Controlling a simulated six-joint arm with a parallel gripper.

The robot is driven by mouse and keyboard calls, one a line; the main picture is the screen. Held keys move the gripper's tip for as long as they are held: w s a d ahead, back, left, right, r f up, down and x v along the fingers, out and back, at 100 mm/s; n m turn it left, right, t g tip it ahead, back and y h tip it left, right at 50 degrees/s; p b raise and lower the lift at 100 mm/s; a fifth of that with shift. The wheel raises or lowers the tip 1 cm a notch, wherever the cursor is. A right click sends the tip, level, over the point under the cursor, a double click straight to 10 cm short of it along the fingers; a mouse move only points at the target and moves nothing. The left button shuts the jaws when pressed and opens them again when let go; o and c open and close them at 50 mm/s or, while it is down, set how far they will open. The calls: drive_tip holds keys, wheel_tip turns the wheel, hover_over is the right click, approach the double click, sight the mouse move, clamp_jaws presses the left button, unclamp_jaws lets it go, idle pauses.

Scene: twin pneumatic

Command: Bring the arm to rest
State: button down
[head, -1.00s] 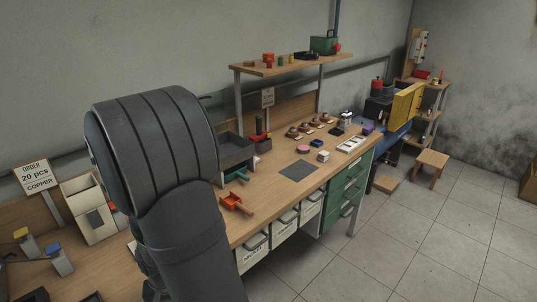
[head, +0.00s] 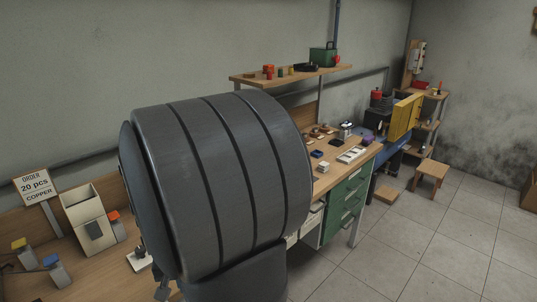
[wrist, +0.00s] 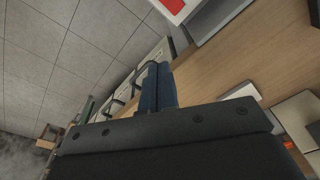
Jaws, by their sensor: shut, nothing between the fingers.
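My gripper (wrist: 157,88) shows in the wrist view with its two blue fingers pressed together and nothing between them. It hangs above the wooden bench (wrist: 215,75), near the bench's front edge. In the head view my own dark, ribbed arm link fills the middle of the picture. It hides the gripper and the centre of the bench there.
The bench (head: 88,262) carries an order sign (head: 36,186), a cream bin (head: 86,222) and colour-topped blocks on the left. A shelf (head: 300,75) stands over it. Green drawers (head: 345,205) are at right. The tiled floor (head: 420,240) in front is clear.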

drive_tip(key=shift+w+d+r+t, duration=0.15)
drive_tip(key=shift+w+d+r, duration=0.15)
drive_tip(key=shift+w+d, duration=0.35)
drive_tip(key=shift+w+d+r+t, duration=0.15)
drive_tip(key=shift+w+d+r, duration=0.15)
drive_tip(key=shift+w+d, duration=0.3)
drive_tip(key=shift+s+d, duration=0.1)
drive_tip(key=shift+d, duration=0.05)
drive_tip(key=c, duration=0.9)
unclamp_jaws()
drive_tip(key=o, duration=0.9)
drive_tip(key=a+r+m+y, duration=0.1)
drive_tip(key=a+r+m, duration=0.3)
drive_tip(key=a, duration=0.9)
drive_tip(key=shift+g, duration=0.4)
drive_tip(key=s+a+r+m+g+y, duration=0.1)
drive_tip(key=s+a+r+m, duration=0.15)
drive_tip(key=s+a, duration=0.45)
drive_tip(key=s+a+r+m+g, duration=0.2)
drive_tip(key=s+a+r, duration=0.15)
drive_tip(key=a, duration=0.65)
drive_tip(key=s+a+r+m+g+y, duration=0.1)
drive_tip(key=s+a+r+m, duration=0.3)
drive_tip(key=a, duration=0.5)
drive_tip(key=s+a+f+n, duration=0.1)
drive_tip(key=s+a+f, duration=0.1)
drive_tip(key=f, duration=0.7)
drive_tip(key=shift+s+a+f, duration=0.25)
drive_tip(key=shift+s, duration=0.45)
